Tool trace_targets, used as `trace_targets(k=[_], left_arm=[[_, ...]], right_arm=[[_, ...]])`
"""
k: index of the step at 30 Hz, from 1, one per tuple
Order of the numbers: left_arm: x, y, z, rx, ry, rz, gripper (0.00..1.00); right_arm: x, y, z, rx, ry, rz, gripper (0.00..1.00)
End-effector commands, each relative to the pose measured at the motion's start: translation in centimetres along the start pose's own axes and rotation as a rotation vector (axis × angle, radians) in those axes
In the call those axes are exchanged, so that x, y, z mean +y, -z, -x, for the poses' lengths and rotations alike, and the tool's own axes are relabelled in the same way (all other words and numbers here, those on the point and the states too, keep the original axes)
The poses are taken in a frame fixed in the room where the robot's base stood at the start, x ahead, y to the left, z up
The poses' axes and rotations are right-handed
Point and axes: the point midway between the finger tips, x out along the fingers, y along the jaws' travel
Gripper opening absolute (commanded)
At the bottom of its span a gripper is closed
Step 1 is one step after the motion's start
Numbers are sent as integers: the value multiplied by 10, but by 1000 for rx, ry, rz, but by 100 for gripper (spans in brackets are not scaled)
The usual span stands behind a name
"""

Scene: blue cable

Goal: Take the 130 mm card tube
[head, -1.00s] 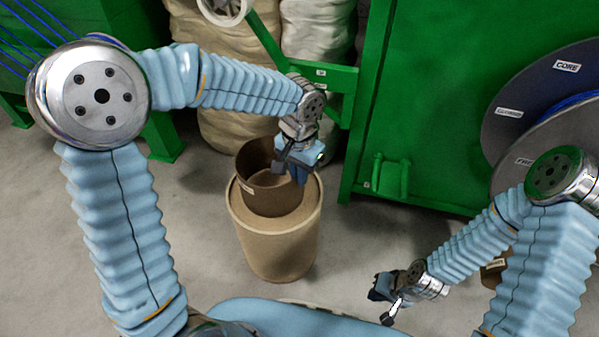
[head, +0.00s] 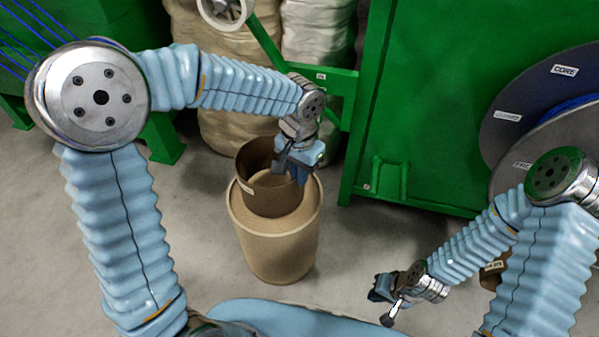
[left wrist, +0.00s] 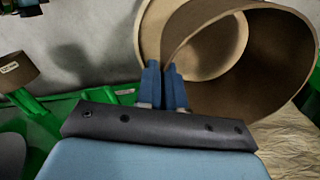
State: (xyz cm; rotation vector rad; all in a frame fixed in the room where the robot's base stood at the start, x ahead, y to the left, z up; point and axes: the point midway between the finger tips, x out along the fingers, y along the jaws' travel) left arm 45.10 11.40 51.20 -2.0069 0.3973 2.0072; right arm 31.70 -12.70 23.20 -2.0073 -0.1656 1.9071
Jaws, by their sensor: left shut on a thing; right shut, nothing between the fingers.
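The brown card tube (head: 262,200) stands upright on top of a wider tan drum (head: 277,250) in the head view, with a small pale label on it. My left gripper (head: 290,178) reaches down at its right rim. In the left wrist view the tube (left wrist: 275,75) opens at upper right, and its wall runs between the blue fingers (left wrist: 166,85), which are shut on it. The fingertips are partly hidden in the head view. My right gripper (head: 378,294) is shut and empty, low over the floor at lower right, away from the tube.
A green cabinet (head: 430,110) stands right behind the drum, with large labelled cable reels (head: 535,105) at far right. Pale sacks (head: 320,45) and a green frame bar (head: 262,42) are behind the left gripper. Grey floor (head: 355,245) is clear in front.

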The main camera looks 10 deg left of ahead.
Motion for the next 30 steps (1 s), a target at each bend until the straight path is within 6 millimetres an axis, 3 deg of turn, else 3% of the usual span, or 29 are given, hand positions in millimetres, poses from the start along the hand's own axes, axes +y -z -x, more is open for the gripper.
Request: trace_targets(k=[30], left_arm=[[0, 0, 44, 1, 0, 0, 0]], right_arm=[[-12, 1, 33, 0, 0, 0, 0]])
